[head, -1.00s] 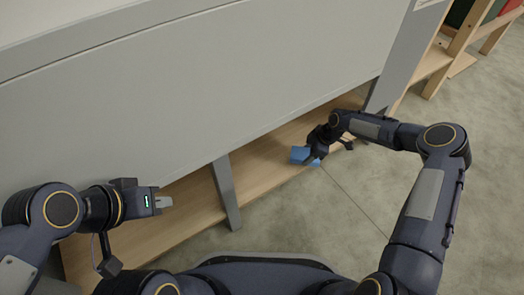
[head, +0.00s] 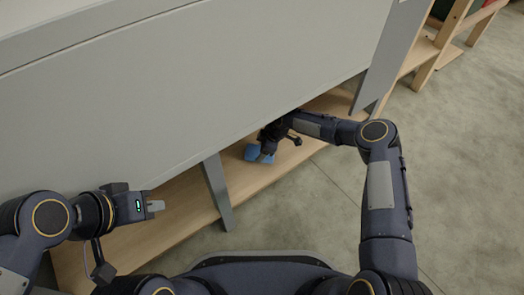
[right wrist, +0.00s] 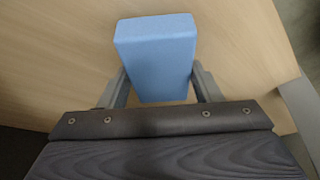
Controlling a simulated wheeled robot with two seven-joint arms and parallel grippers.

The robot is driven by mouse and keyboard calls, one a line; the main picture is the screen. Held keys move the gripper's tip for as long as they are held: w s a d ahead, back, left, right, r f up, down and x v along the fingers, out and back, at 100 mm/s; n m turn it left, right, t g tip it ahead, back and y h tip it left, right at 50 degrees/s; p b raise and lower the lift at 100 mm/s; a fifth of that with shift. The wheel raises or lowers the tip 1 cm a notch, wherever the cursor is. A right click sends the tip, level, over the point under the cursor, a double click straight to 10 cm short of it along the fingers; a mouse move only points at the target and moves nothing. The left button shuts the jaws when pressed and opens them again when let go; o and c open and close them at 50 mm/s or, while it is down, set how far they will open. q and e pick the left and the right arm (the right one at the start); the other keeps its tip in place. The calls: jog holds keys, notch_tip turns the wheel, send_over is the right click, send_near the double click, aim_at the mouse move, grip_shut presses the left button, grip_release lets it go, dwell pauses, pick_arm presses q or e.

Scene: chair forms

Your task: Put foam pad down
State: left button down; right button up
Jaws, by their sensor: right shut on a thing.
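The foam pad is a light blue block (head: 257,154), seen in the head view at the low wooden shelf (head: 180,215) under the grey panel. My right gripper (head: 266,150) is shut on it. In the right wrist view the pad (right wrist: 157,55) sits between the two grey fingers, with pale wood behind it. I cannot tell whether the pad touches the shelf. My left gripper (head: 155,206) is empty near the shelf's left part. Its fingers show edge-on, so their opening is unclear.
A large grey panel (head: 190,95) overhangs the shelf. A slanted grey upright (head: 217,190) stands left of the pad, and another grey upright (head: 385,65) stands to the right. The shelf around the pad looks clear. Open carpet (head: 465,170) lies to the right.

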jog(key=shift+f, duration=0.15)
jog(key=o, duration=0.9)
jog(key=shift+o, duration=0.2)
jog(key=shift+d+r, duration=0.1)
jog(key=shift+r, duration=0.3)
jog(key=p+v, duration=0.2)
jog(key=v, duration=0.1)
jog(key=shift+w, duration=0.1)
jog(key=d+p, duration=0.1)
jog(key=d, duration=0.2)
jog(key=s+d+p, duration=0.1)
jog(key=d, duration=0.3)
jog(key=d+p, duration=0.1)
jog(key=d, duration=0.2)
jog(key=shift+s+d+f, duration=0.15)
jog(key=shift+s+d, duration=0.1)
jog(key=shift+s, duration=0.15)
jog(key=shift+s+d+f, duration=0.1)
jog(key=shift+d+f, duration=0.05)
jog(key=shift+d, duration=0.45)
